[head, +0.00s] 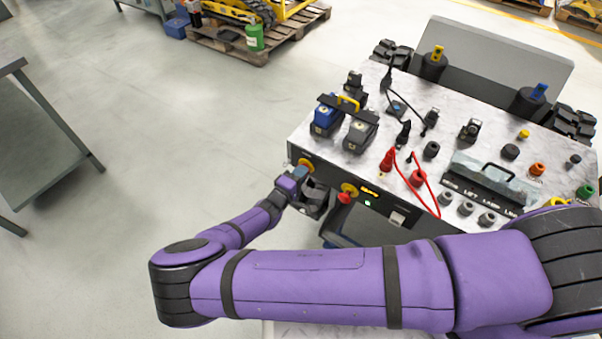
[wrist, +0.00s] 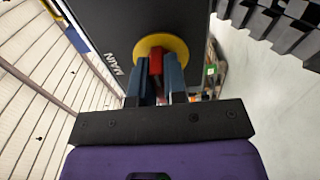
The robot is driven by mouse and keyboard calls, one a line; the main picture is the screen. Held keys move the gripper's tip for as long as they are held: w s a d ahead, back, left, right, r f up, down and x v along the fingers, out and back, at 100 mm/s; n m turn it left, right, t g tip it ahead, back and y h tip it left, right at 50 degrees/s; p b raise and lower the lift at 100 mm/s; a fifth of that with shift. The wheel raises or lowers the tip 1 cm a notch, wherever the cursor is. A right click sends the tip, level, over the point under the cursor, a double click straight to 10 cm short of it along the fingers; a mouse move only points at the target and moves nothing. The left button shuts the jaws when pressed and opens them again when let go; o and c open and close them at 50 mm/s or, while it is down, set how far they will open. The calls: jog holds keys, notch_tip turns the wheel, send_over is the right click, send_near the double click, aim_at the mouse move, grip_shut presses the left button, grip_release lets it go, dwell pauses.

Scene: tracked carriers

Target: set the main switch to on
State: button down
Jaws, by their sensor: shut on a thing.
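The main switch is a red handle (wrist: 156,62) on a round yellow plate (wrist: 178,46), with the word MAIN beside it on the dark panel (wrist: 115,30). In the wrist view the two blue-grey fingers of my gripper (wrist: 158,72) are on either side of the red handle and shut on it. In the head view my gripper (head: 299,174) is at the left end of the carrier's front panel, against the yellow plate (head: 306,164). The red handle is hidden there behind the gripper. I cannot tell which position the handle is turned to.
To the right on the same panel is a red knob (head: 345,198) on a yellow plate. The carrier's top (head: 400,168) holds battery-like blocks, plugs, a red cable and several knobs. A grey table (head: 40,140) stands at left; the floor between is clear.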

jog(key=c, duration=1.2)
grip_release()
jog(key=shift+o, duration=0.2)
jog(key=v, duration=1)
jog(key=shift+s+a, duration=0.25)
jog(key=shift+s, duration=0.1)
